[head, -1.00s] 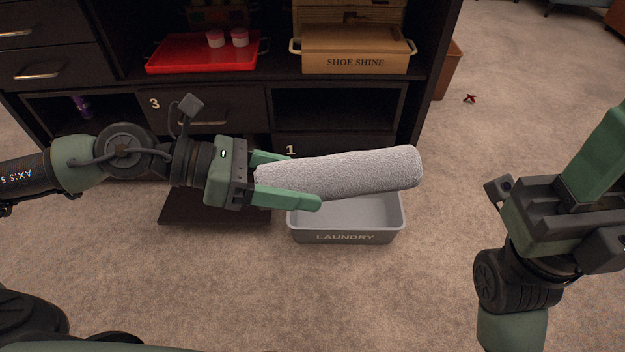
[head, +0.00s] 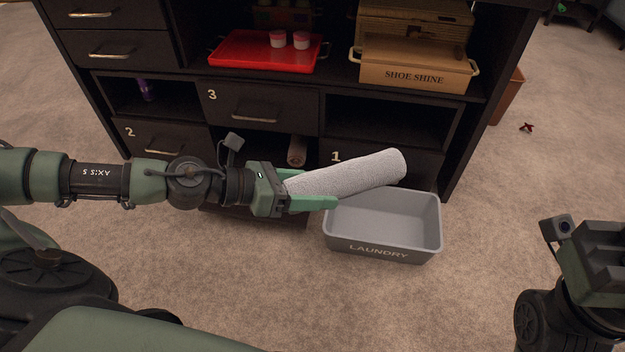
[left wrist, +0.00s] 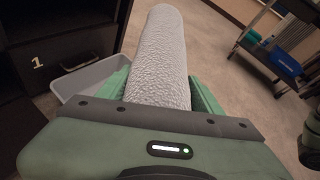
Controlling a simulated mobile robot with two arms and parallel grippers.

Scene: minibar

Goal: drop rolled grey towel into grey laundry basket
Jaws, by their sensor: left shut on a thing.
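My left gripper (head: 312,198) is shut on one end of the rolled grey towel (head: 360,174). The towel sticks out to the right and slightly upward, over the back left part of the grey laundry basket (head: 385,252). The basket stands on the carpet and the inside that shows is empty. In the left wrist view the towel (left wrist: 160,60) points away between the green fingers, and the basket (left wrist: 85,80) shows partly behind at the left. My right gripper is at the right edge, partly cut off; its fingertips are out of the picture.
The dark cabinet (head: 262,105) with numbered drawers stands behind the basket. It holds a red tray (head: 262,62) with pink-and-white cups and a shoe shine box (head: 415,78). A small red object (head: 526,127) lies on the floor at right. Carpet in front is clear.

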